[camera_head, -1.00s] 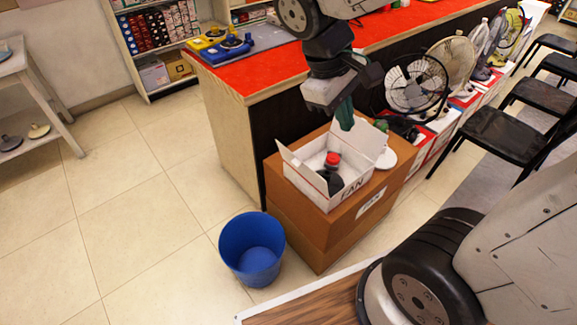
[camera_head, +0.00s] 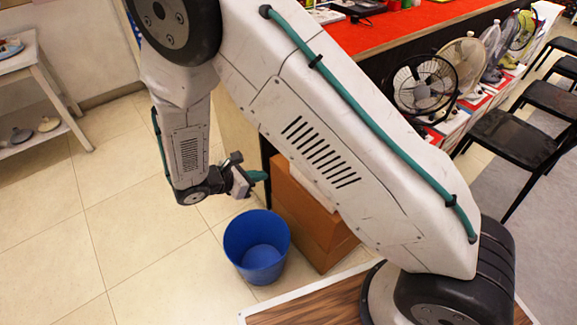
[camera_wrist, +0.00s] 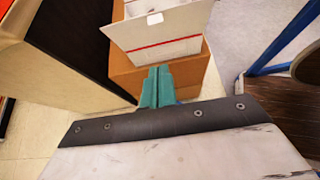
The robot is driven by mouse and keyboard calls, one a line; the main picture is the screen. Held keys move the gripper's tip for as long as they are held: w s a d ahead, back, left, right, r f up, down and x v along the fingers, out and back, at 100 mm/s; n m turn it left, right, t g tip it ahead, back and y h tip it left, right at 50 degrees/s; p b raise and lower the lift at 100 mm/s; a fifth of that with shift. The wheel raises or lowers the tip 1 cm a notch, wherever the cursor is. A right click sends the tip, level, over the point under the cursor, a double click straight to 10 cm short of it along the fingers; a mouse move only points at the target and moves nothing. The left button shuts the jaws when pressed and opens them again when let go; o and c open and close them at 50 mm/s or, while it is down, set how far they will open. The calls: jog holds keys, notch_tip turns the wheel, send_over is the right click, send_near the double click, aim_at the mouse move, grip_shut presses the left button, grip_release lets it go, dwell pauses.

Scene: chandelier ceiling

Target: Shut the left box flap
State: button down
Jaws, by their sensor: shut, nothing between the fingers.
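My gripper (camera_head: 258,176) has teal fingers, shut and empty, beside the left side of the brown carton (camera_head: 300,212) in the head view. The fingers also show in the wrist view (camera_wrist: 157,82). There, a white box flap (camera_wrist: 165,38) with a red stripe sticks up and outward just beyond the fingertips. I cannot tell whether they touch. It stands above the brown carton (camera_wrist: 192,75). In the head view, my arm hides most of the white box, including its inside and other flaps.
A blue bucket (camera_head: 257,248) stands on the floor below my gripper. The red-topped counter (camera_head: 400,25) runs behind the carton, with several fans (camera_head: 424,84) and black chairs (camera_head: 508,138) to the right.

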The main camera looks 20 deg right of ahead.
jog(key=d+r+x, duration=0.1)
jog(key=r+x, duration=0.1)
jog(key=x, duration=1.1)
jog(key=shift+w, duration=0.15)
jog(key=shift+r, duration=0.3)
